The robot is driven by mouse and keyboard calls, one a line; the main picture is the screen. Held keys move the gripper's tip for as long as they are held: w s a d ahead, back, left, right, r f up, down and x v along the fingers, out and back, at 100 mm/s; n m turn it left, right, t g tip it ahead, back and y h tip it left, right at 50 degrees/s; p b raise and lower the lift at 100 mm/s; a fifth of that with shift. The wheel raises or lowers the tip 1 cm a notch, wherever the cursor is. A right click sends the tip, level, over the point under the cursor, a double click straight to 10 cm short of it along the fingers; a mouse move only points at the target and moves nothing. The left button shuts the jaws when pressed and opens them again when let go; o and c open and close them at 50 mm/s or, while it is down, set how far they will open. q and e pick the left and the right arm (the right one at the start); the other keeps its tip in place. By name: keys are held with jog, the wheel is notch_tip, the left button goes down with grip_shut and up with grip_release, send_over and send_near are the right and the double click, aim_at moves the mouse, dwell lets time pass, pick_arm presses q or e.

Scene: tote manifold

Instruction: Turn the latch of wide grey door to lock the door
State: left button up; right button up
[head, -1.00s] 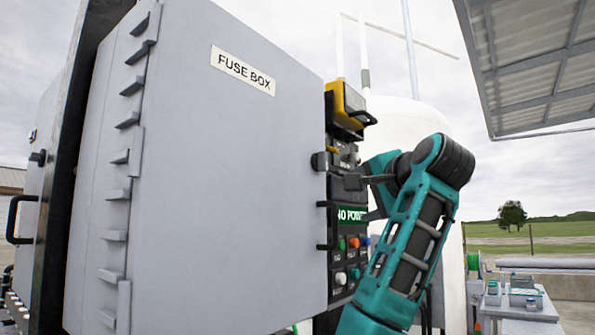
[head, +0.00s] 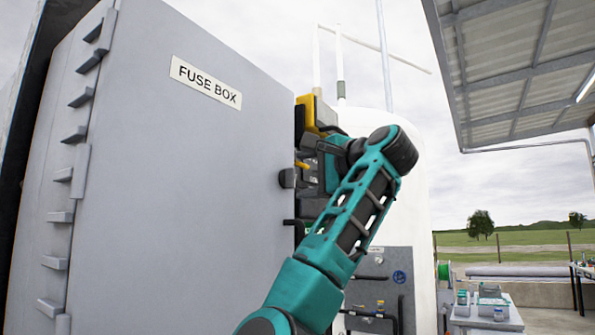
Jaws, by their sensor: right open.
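The wide grey door (head: 190,180), labelled FUSE BOX, fills the left half of the head view, with hinges along its left side. Its dark latch knob (head: 287,178) sits at the right edge, and a black handle bar shows below it. I cannot tell whether the door sits fully closed. My right arm rises from the bottom centre. My right gripper (head: 322,149) is open, its fingers directed left, a little above and to the right of the latch and apart from it. Its fingertips are partly hard to make out. My left gripper is not in view.
A yellow and black device (head: 308,112) stands behind the door's right edge, close to my right gripper. A grey panel with pipes (head: 370,285) and a white tank (head: 412,215) are behind my arm. A small table (head: 488,315) is at the lower right.

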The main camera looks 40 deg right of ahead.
aim_at(293, 178)
jog(key=shift+w+d+p, duration=0.2)
jog(key=shift+w+p, duration=0.1)
jog(key=shift+w, duration=1.5)
jog(key=c, duration=1.1)
jog(key=shift+o, duration=0.2)
